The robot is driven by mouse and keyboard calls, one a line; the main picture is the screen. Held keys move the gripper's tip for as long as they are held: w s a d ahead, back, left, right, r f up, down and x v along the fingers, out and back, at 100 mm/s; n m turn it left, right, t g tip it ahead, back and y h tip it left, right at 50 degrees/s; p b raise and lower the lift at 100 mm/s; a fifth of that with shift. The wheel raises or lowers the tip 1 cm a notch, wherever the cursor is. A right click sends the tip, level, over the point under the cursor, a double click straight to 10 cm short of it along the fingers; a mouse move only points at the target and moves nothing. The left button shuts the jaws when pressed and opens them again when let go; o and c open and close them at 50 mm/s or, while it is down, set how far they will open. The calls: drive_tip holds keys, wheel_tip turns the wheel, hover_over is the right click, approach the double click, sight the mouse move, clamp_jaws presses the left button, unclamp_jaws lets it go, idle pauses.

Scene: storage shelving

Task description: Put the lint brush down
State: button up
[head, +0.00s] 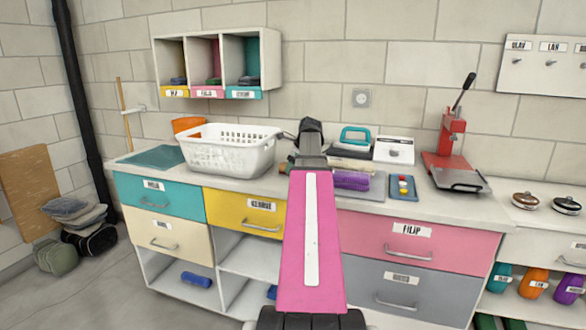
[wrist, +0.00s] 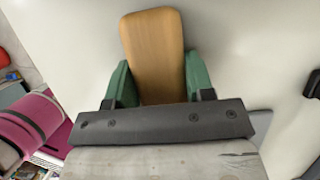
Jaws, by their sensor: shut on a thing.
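The lint brush (wrist: 155,50) shows in the wrist view as a flat, rounded piece of light brown wood. My gripper (wrist: 157,88) has two green fingers, shut on the brush from its left and right sides. The brush points away from the palm, and its lower end is hidden by the dark gripper body. A plain pale surface lies behind it; I cannot tell how far below the brush it is. In the head view my pink arm covers the gripper and the brush, around the middle of the worktop.
A white basket (head: 229,152) stands on the worktop, with a teal mat (head: 155,158) to its left. Right of my arm are a purple folded cloth (head: 351,181), a small blue tray (head: 403,188), a teal-handled iron (head: 355,137) and a red press (head: 450,138). Cubbies (head: 217,62) hang above.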

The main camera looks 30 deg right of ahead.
drive_tip(key=shift+f, duration=0.15)
drive_tip(key=o, duration=0.9)
drive_tip(key=shift+a, duration=0.1)
drive_tip(key=v, duration=1.2)
